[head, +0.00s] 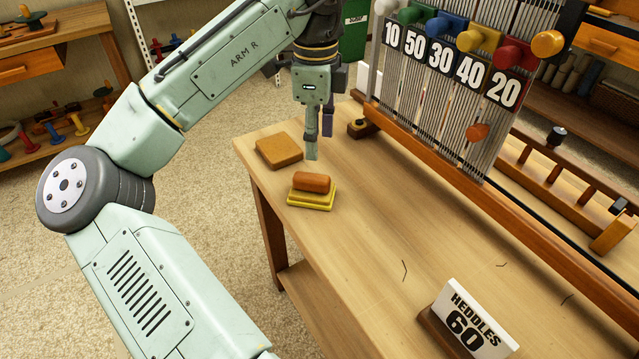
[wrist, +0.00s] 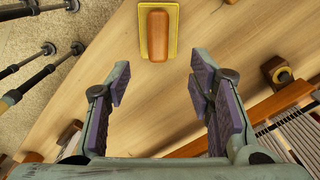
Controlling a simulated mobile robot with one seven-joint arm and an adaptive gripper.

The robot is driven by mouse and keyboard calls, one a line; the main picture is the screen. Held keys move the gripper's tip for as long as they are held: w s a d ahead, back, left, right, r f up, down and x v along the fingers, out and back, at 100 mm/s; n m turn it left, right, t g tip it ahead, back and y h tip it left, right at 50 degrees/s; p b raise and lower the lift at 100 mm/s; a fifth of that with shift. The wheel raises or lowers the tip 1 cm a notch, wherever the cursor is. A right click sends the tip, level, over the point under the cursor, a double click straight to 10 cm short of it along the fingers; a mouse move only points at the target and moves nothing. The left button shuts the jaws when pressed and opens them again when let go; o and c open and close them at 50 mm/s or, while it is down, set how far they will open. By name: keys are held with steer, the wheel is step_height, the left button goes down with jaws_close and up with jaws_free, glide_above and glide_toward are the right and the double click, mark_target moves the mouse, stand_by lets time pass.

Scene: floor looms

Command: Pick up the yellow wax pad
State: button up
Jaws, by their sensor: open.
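The yellow wax pad (head: 310,202) lies flat near the left end of the wooden table. A rounded orange-brown block (head: 311,182) rests on top of it and covers its middle. In the wrist view the pad (wrist: 143,32) is at the top centre, with the block (wrist: 157,36) on it. My gripper (head: 319,146) points down above the table, behind the pad in the head view. In the wrist view its two purple-padded fingers (wrist: 158,82) are wide apart with only bare table between them. The pad lies beyond the fingertips, untouched.
A flat ochre square block (head: 278,151) lies left of and behind the pad. The loom frame (head: 470,160) with numbered cards and coloured knobs stands along the table's right side. A "HEDDLES 60" sign (head: 472,320) stands at the front. The table between pad and sign is mostly clear.

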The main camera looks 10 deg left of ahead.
mark_target(311, 176)
step_height(311, 176, down, 5)
steer(key=shift+a+f, duration=0.1)
steer(key=shift+f, duration=0.05)
steer(key=f, duration=0.4)
steer(key=shift+s+a+f, duration=0.15)
steer(key=shift+a, duration=0.25)
steer(key=shift+f, duration=0.35)
steer(key=shift+c, duration=0.2)
jaws_close()
